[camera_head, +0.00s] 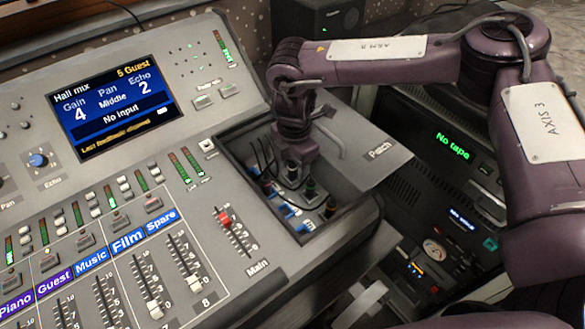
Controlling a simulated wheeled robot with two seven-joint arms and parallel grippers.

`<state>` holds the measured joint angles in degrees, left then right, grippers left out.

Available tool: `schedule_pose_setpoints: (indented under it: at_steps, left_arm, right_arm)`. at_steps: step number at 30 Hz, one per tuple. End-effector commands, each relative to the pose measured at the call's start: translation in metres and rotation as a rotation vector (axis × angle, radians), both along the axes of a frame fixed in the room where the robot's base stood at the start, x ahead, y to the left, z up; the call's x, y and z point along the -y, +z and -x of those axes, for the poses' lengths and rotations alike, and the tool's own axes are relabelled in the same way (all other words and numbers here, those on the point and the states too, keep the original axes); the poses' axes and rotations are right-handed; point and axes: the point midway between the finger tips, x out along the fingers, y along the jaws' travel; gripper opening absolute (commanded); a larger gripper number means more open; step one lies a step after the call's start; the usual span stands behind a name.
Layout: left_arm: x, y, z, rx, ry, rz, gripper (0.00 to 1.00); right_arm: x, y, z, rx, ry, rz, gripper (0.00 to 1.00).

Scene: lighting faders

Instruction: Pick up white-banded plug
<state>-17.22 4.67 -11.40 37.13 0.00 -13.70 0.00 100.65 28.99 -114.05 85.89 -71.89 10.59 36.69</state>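The open patch compartment (345,212) is set in the right end of the grey mixing console. Several dark plugs with cables are inside it. One plug with a green band (310,188) stands just right of my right gripper's fingers, and another dark plug (330,208) is nearer the right front wall. I cannot make out for certain which plug has a white band. My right gripper (291,182) points down into the compartment among the plugs and cables. Its fingertips are small and partly hidden, so I cannot tell whether they hold anything. My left gripper is out of view.
The red Main fader (225,219) and other faders are to the left. A screen (112,107) reads "No input". A rack (455,190) shows "No tape".

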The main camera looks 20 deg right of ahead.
Motion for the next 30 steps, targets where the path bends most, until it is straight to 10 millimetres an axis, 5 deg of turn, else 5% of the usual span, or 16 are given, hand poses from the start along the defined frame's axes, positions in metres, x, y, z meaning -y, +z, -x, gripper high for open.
schedule_pose_setpoints:
  at_steps: [11, 23, 30]
  left_arm:
    - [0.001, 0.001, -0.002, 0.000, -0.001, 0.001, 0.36]
    - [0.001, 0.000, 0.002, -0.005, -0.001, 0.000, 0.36]
    - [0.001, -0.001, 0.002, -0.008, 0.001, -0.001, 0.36]
  right_arm:
    - [0.000, 0.000, 0.000, 0.000, 0.000, 0.000, 0.00]
    - [-0.001, 0.007, -0.001, 0.002, 0.000, -0.002, 0.00]
    - [-0.001, 0.041, -0.001, 0.004, 0.000, -0.003, 0.00]
